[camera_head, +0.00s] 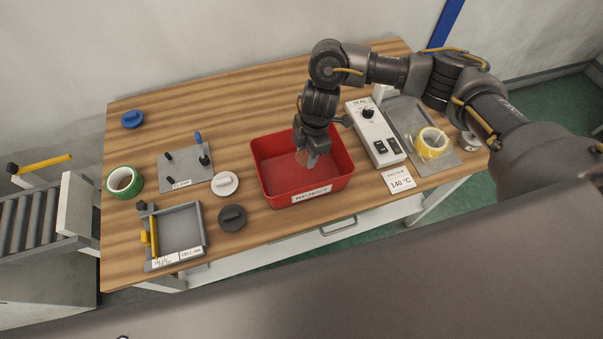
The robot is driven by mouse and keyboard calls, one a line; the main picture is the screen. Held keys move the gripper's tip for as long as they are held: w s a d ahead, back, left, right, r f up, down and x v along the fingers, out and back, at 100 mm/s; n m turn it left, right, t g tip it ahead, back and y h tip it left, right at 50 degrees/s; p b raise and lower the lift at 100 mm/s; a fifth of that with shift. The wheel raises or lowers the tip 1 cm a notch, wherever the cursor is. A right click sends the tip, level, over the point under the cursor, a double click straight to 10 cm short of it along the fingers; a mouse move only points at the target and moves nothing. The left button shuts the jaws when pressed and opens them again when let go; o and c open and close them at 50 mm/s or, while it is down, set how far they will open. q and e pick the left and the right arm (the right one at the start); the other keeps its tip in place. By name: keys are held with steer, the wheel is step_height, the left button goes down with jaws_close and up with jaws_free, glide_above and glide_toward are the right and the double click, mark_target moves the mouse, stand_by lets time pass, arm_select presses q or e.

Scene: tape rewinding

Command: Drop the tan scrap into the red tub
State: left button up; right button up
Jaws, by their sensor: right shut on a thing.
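The red tub (268,184) stands near the middle of the wooden table, with a white label on its front wall. My right gripper (308,160) points down over the tub, its fingertips inside the tub's outline. It is shut on a small pinkish-tan piece, the tan scrap (301,157), which shows at the left of the fingers. The scrap is partly hidden by the fingers. I cannot tell how high it is above the tub floor. My left gripper is not in view.
Left of the tub are a white knob (225,184), a dark knob (232,217), a clamp plate (184,168), a grey tray (180,231) and a green tape roll (122,182). Right are a control box (374,133) and a yellow tape roll (431,142). The table's back left is mostly clear.

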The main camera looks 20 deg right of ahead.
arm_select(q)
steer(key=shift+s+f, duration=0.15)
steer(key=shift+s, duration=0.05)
arm_select(e)
steer(key=shift+f, duration=0.1)
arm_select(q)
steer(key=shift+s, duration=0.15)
arm_select(e)
steer(key=o, duration=1)
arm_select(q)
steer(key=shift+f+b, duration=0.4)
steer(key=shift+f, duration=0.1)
arm_select(e)
steer(key=r, duration=0.3)
steer(key=d+r, duration=0.1)
steer(key=r, duration=0.6)
steer(key=shift+w+d+r, duration=0.15)
steer(key=shift+d+r, duration=0.15)
steer(key=shift+r, duration=0.05)
